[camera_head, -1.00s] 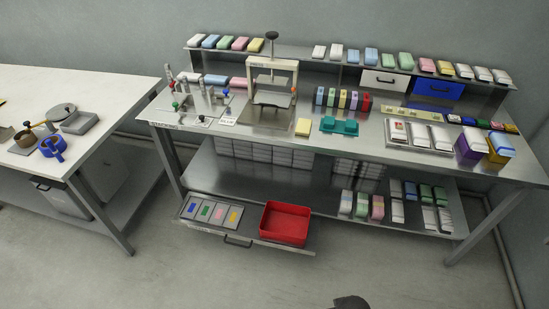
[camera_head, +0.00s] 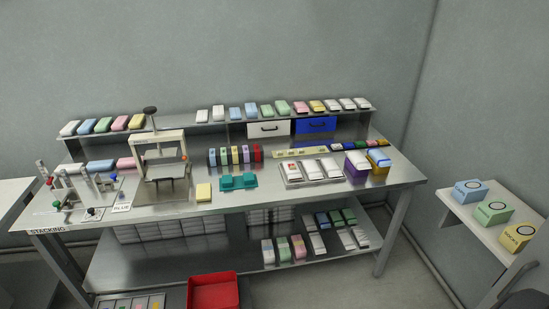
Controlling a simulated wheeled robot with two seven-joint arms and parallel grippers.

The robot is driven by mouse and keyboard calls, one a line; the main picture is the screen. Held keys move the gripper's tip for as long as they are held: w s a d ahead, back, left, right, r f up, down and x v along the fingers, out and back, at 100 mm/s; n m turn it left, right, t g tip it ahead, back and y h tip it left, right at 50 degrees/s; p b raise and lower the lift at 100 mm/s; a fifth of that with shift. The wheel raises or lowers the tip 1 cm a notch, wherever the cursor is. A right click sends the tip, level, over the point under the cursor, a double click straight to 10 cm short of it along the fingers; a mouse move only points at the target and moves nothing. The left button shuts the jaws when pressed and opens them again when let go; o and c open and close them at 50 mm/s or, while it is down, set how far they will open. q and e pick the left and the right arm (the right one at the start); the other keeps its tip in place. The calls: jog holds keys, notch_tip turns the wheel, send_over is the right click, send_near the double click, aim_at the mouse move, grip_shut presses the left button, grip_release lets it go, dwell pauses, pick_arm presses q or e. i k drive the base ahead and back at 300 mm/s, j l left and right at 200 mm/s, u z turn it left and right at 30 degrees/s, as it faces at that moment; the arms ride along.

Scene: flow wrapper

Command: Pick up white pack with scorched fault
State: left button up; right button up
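Several white packs lie in a row on a metal tray (camera_head: 318,181) on the right half of the metal bench. The leftmost white pack (camera_head: 292,172) carries a small reddish-brown mark on its top; at this size I cannot tell whether it is a scorch. The white packs beside it look plain. More white packs stand on the upper shelf (camera_head: 218,113) and the lower shelf. Neither of my grippers can be made out in this view.
A press (camera_head: 160,165) stands left of centre on the bench, with a teal holder (camera_head: 238,182) and a yellow block (camera_head: 203,192) nearby. Purple and gold boxes stand right of the tray. A red bin (camera_head: 213,291) sits low in front. A side table (camera_head: 470,212) with labelled boxes is at right.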

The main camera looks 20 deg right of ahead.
aim_at(293, 174)
jog(key=z, duration=1.15)
